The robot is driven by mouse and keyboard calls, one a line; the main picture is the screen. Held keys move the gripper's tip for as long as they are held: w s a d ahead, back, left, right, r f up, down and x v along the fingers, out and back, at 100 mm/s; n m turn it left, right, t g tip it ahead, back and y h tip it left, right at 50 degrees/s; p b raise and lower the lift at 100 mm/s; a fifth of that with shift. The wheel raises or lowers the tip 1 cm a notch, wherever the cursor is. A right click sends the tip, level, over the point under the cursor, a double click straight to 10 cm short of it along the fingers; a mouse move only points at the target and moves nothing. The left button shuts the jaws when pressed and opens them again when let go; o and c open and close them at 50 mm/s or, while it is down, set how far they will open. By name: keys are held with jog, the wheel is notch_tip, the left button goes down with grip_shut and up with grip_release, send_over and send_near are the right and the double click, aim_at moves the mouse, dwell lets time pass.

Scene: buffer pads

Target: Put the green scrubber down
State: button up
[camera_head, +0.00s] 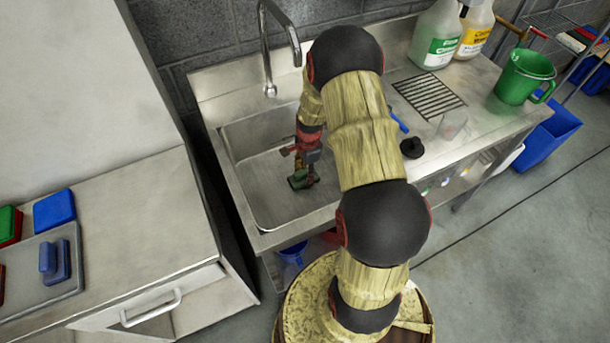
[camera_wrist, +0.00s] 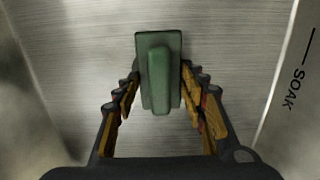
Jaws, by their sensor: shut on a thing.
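The green scrubber (camera_wrist: 172,44) is a rectangular pad with a raised grip block along its middle. In the wrist view it lies between the fingertips of my gripper (camera_wrist: 159,80), which is shut on it. In the head view my gripper (camera_head: 303,165) points down into the steel sink basin (camera_head: 247,188), with the green scrubber (camera_head: 301,181) at its tips. I cannot tell whether the pad touches the basin floor.
The word SOAK is marked on the steel at the right of the wrist view. A tap (camera_head: 270,50) stands behind the basin. A drain grate (camera_head: 428,95), bottles (camera_head: 436,35) and a green bucket (camera_head: 525,76) are to the right. A blue pad (camera_head: 54,210) lies on the left counter.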

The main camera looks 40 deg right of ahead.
aim_at(306, 170)
jog(key=shift+f, duration=0.1)
jog(key=o, duration=1.4)
jog(key=shift+o, duration=0.2)
jog(key=r+p, duration=0.1)
jog(key=r, duration=0.1)
jog(key=r+p, duration=0.1)
jog(key=r, duration=0.2)
jog(key=r+p, duration=0.1)
jog(key=r, duration=0.2)
jog(key=shift+s+d, duration=0.1)
jog(key=shift+d, duration=0.15)
jog(key=shift+f, duration=0.1)
